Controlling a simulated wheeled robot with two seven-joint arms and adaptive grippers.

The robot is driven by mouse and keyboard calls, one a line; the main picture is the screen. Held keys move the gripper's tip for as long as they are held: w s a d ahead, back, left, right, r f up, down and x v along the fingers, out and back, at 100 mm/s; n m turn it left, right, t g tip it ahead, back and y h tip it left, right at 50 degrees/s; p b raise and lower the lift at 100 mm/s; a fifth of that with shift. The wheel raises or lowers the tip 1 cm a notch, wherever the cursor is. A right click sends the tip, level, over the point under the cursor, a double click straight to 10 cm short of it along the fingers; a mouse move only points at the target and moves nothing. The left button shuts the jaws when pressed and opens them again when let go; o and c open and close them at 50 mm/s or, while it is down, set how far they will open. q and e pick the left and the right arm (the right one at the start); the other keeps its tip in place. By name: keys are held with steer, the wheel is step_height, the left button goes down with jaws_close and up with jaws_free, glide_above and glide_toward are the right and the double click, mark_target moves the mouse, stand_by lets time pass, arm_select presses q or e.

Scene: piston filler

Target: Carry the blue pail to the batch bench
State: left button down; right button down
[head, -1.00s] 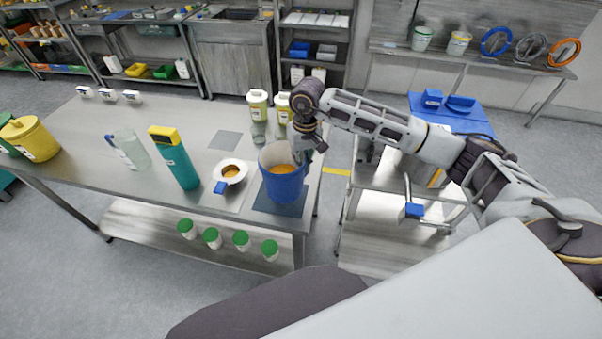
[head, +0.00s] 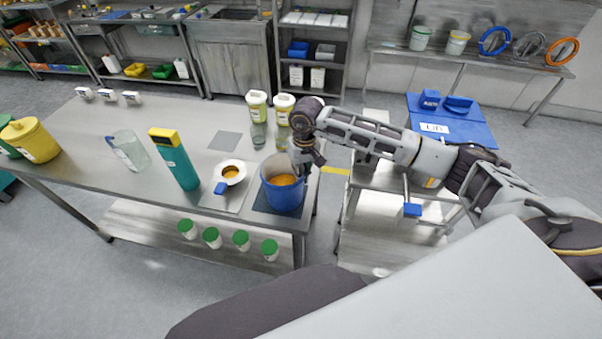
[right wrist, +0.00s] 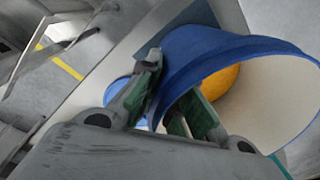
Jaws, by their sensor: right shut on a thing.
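The blue pail (head: 284,196) holds an orange content and stands at or just above the dark blue mat (head: 262,205), at the front right corner of the steel bench (head: 190,125). I cannot tell whether its base touches the mat. My right gripper (head: 306,166) is at the pail's far right side, shut on its rim or a part beside it. In the right wrist view the pail (right wrist: 205,50) fills the upper right, with the fingers (right wrist: 168,98) against its wall. The exact contact is partly hidden. My left gripper is out of view. No label identifies the batch bench.
Left of the pail are a white dish (head: 231,171) with orange content, a teal bottle (head: 178,165) and a clear jug (head: 129,150). Yellow-lidded containers (head: 257,105) stand behind it. A trolley (head: 385,230) stands across a narrow gap to the right; a blue-topped surface (head: 455,125) lies beyond.

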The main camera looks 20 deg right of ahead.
steer(key=shift+f, duration=0.1)
steer(key=shift+f, duration=0.15)
stand_by(0.3)
steer(key=c, duration=1.6)
jaws_free()
steer(key=shift+r, duration=0.5)
step_height(320, 180, up, 11)
steer(key=b, duration=0.2)
steer(key=shift+d+b, duration=0.35)
steer(key=shift+r, duration=0.1)
